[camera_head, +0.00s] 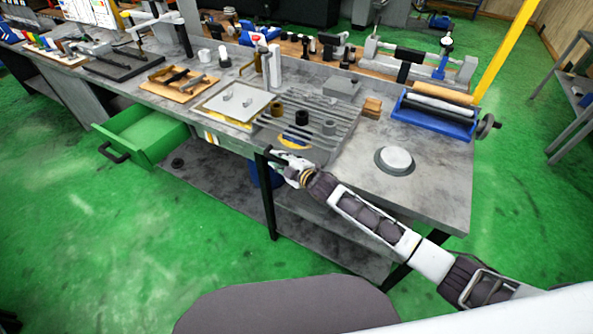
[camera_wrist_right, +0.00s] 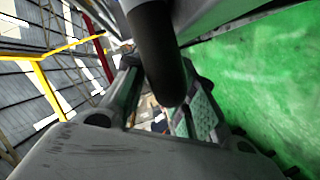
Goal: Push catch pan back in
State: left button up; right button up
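A green drawer-like pan (camera_head: 152,128), which I take for the catch pan, sticks out from the front of the workbench at left. Its black handle (camera_head: 112,153) faces outward and the inside looks empty. My right gripper (camera_head: 277,156) is at the bench's front edge, well to the right of the pan and not touching it. In the right wrist view, the fingers of my right gripper (camera_wrist_right: 165,115) stand apart. A dark rounded bar (camera_wrist_right: 158,50) reaches down between or in front of them; I cannot tell whether they touch it. My left gripper is out of view.
The workbench (camera_head: 435,190) carries a grey slotted plate (camera_head: 335,125), a blue tray with rollers (camera_head: 430,120) and a round disc (camera_head: 396,159). A black bench leg (camera_head: 268,205) and a blue bin stand below. The green floor (camera_head: 60,230) before the pan is clear.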

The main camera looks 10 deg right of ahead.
jog(key=v, duration=1.1)
dwell(0.5)
